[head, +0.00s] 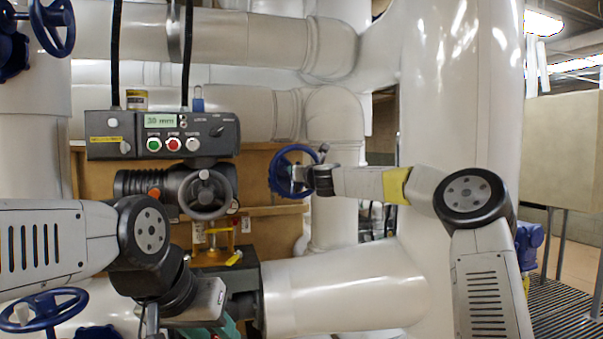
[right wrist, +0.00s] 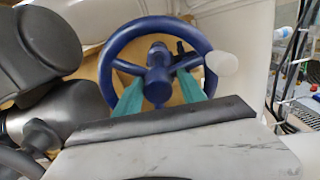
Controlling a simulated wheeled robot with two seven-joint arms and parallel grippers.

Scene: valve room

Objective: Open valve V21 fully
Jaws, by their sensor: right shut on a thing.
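A blue handwheel (head: 275,172) stands upright in front of the tan panel, and no V21 label can be read on it. It also shows in the right wrist view (right wrist: 158,30), with its hub and spokes facing me. My right gripper (head: 300,178) is at this wheel. In the right wrist view its teal fingers (right wrist: 166,92) reach the wheel on either side of the hub, shut on it. My left gripper (head: 222,326) is low at the bottom of the head view, partly cut off. One teal finger shows, away from the wheel, so its opening cannot be judged.
A grey control box (head: 160,135) with a display that seems to read 30 mm hangs above a dark actuator with a grey handwheel (head: 206,194). Other blue handwheels are at the upper left (head: 54,26) and lower left (head: 44,310). Large pale pipes (head: 345,290) crowd the area.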

